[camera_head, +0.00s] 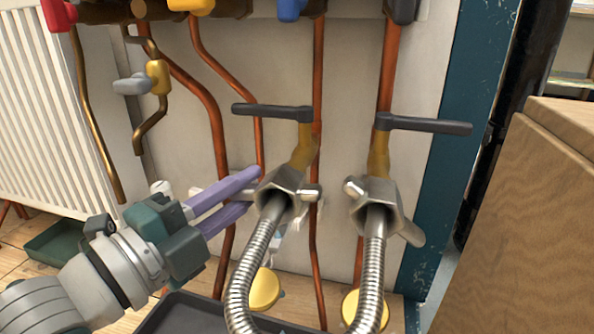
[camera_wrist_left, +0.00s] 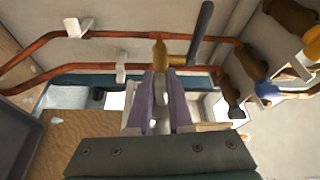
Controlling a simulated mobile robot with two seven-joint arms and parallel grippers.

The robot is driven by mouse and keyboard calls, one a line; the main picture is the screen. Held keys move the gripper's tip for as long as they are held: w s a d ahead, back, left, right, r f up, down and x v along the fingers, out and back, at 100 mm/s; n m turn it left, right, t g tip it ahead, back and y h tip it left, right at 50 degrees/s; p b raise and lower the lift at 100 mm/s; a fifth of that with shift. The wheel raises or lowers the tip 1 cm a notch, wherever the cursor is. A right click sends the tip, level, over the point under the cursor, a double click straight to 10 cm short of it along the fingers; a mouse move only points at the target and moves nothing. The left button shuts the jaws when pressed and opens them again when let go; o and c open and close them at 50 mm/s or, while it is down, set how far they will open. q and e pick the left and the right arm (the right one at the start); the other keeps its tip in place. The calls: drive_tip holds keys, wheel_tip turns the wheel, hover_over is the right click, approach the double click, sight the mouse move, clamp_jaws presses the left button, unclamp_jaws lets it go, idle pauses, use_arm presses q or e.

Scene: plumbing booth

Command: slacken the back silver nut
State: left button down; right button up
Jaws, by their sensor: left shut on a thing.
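Two silver hex nuts with side wings join flexible metal hoses to brass valves in the head view. The left silver nut (camera_head: 284,190) sits slightly farther off than the right silver nut (camera_head: 378,203). My left gripper (camera_head: 252,190) reaches in from the left with purple fingers, shut on the left nut's left wing, which they mostly hide. In the left wrist view, the fingers (camera_wrist_left: 163,95) have a pale grey part between them, below a brass valve (camera_wrist_left: 160,57). The nut's turn angle cannot be read. My right gripper is out of view.
Black lever handles (camera_head: 272,110) (camera_head: 425,125) stick out above both nuts. Copper pipes (camera_head: 212,105) run down the wall behind. Braided hoses (camera_head: 245,275) hang below the nuts. A wooden cabinet (camera_head: 520,230) closes off the right; a dark tray (camera_head: 185,318) lies below.

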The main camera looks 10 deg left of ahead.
use_arm(q)
drive_tip(key=n+b, duration=0.1)
drive_tip(key=f+n+t, duration=0.1)
drive_tip(key=n, duration=0.1)
drive_tip(key=shift+d+f+b, duration=0.2)
drive_tip(key=shift+f+b, duration=0.1)
drive_tip(key=shift+b, duration=0.05)
drive_tip(key=shift+d+f+n+t+b, duration=0.15)
drive_tip(key=shift+n+t+b, duration=0.15)
drive_tip(key=shift+n, duration=0.35)
drive_tip(key=shift+d+f+n+t+b, duration=0.15)
drive_tip(key=shift+n+t, duration=0.15)
drive_tip(key=shift+n, duration=0.35)
drive_tip(key=shift+a+y, duration=0.1)
drive_tip(key=shift+y, duration=0.2)
drive_tip(key=c, duration=0.8)
unclamp_jaws()
drive_tip(key=shift+p+v, duration=2)
drive_tip(key=shift+v, duration=2.9)
